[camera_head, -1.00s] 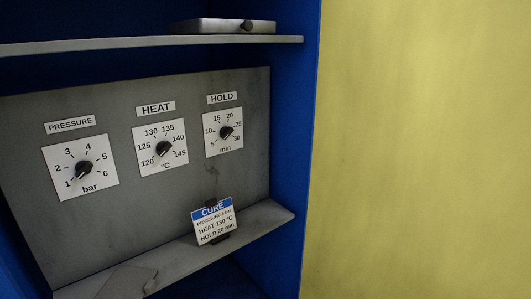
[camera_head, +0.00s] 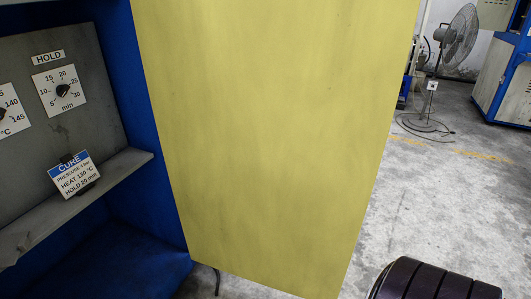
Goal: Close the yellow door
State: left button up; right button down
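The yellow door (camera_head: 265,130) stands open at the right side of the blue cabinet (camera_head: 140,100), and its flat face fills the middle of the head view. Its left edge meets the cabinet's side wall, and its right edge is free over the floor. A dark ribbed rounded part, apparently of my own arm, shows at the bottom right, apart from the door. Neither gripper is in view.
In the cabinet are a grey dial panel (camera_head: 95,100), a shelf (camera_head: 125,168) and a CURE card (camera_head: 75,174). A standing fan (camera_head: 455,40) and blue machine (camera_head: 503,80) are behind right. Concrete floor (camera_head: 420,210) right of the door is clear.

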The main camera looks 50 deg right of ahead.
aim_at(273, 118)
jog(key=k+u, duration=0.15)
jog(key=u, duration=0.2)
jog(key=k+u, duration=0.15)
jog(key=u, duration=0.25)
jog(key=k+u, duration=0.2)
jog(key=u, duration=0.15)
jog(key=k+l, duration=0.15)
jog(key=l, duration=0.45)
jog(key=k+l, duration=0.2)
jog(key=l, duration=0.45)
jog(key=k+l, duration=0.15)
jog(key=l, duration=0.45)
jog(key=k+l, duration=0.2)
jog(key=l, duration=0.45)
jog(key=k+l, duration=0.15)
jog(key=l, duration=0.45)
jog(key=k+l+u, duration=0.1)
jog(key=l, duration=0.55)
jog(key=k+l, duration=0.3)
jog(key=l, duration=0.3)
jog(key=k+l, duration=0.2)
jog(key=l, duration=0.4)
